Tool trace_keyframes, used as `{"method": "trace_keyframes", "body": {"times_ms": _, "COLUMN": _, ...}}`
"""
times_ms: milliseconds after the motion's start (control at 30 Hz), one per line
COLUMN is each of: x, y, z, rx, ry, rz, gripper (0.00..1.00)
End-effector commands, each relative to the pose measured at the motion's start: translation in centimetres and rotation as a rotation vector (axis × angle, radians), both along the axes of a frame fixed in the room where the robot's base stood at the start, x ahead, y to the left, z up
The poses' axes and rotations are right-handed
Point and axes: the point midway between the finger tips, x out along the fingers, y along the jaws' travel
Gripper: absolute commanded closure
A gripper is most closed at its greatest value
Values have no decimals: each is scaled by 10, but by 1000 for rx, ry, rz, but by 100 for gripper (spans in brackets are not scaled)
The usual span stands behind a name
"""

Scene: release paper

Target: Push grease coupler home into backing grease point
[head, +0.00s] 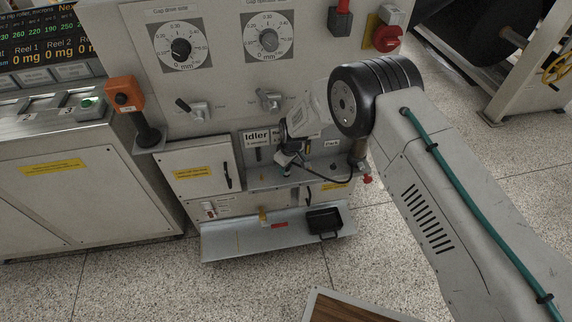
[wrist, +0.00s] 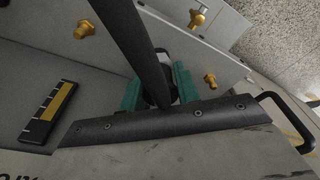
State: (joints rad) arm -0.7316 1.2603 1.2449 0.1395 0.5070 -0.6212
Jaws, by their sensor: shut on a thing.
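My gripper (head: 286,160) is in front of the middle of the machine's front, by the shelf under the "Idler" label (head: 256,136). In the wrist view its green-padded fingers (wrist: 158,92) are shut on the dark grease coupler, which is mostly hidden between them. A black hose (wrist: 132,40) runs from the grip towards the top of that view. Three brass grease points show in the wrist view: upper left (wrist: 85,29), upper middle (wrist: 197,18) and right of the fingers (wrist: 210,79). The coupler's tip is hidden, and I cannot tell which point is the backing one.
A lower ledge (head: 220,243) holds a black tray (head: 324,221). Two levers (head: 193,110) (head: 267,99) stick out above the gripper. An orange button box (head: 124,94) stands at left, and a red knob (head: 387,38) is at upper right.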

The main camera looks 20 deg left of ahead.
Motion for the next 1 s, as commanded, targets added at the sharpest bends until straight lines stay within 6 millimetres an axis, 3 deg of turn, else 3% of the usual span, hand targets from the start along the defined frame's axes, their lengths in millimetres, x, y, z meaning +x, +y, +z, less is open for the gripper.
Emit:
{"method": "trace_keyframes", "body": {"times_ms": 133, "x": 0, "y": 0, "z": -3, "rx": 1, "ry": -1, "rz": 0, "gripper": 99}}
{"method": "trace_keyframes", "body": {"times_ms": 167, "x": 1, "y": 1, "z": -3, "rx": 1, "ry": -1, "rz": 0, "gripper": 63}}
{"method": "trace_keyframes", "body": {"times_ms": 233, "x": 0, "y": 0, "z": -3, "rx": 1, "ry": -1, "rz": 0, "gripper": 44}}
{"method": "trace_keyframes", "body": {"times_ms": 567, "x": 0, "y": 0, "z": 0, "rx": 0, "ry": 0, "rz": 0, "gripper": 43}}
{"method": "trace_keyframes", "body": {"times_ms": 1000, "x": -3, "y": -9, "z": 64, "rx": 2, "ry": -2, "rz": 0, "gripper": 43}}
